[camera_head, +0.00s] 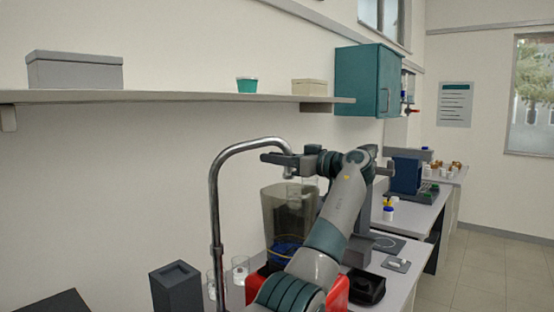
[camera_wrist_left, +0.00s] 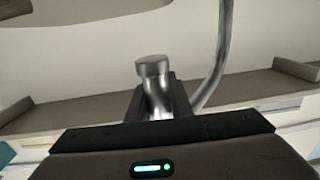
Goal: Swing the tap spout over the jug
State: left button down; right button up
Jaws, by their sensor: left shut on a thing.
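The tap spout (camera_head: 214,200) is a shiny metal tube that rises upright and arches over to the right, its end turned down. My left gripper (camera_head: 288,162) is shut on the spout near this end. In the left wrist view the spout's round metal end (camera_wrist_left: 152,68) sits between the dark fingers (camera_wrist_left: 158,100), and the tube curves up behind it. A tall, smoky see-through vessel (camera_head: 275,215), which may be the jug, stands below the spout end in the picture. I cannot tell whether the end is exactly above its opening. My arm hides part of the vessel.
Clear beakers (camera_head: 240,268) and a dark grey box (camera_head: 178,288) stand left of the vessel. A red object (camera_head: 255,285) is partly behind my arm. A wall shelf (camera_head: 180,97) runs above. A black item (camera_head: 366,287) lies on the bench to the right.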

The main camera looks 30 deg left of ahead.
pick_arm(q)
jog(key=shift+s+a+f, duration=0.1)
jog(key=shift+a, duration=0.1)
dwell(0.5)
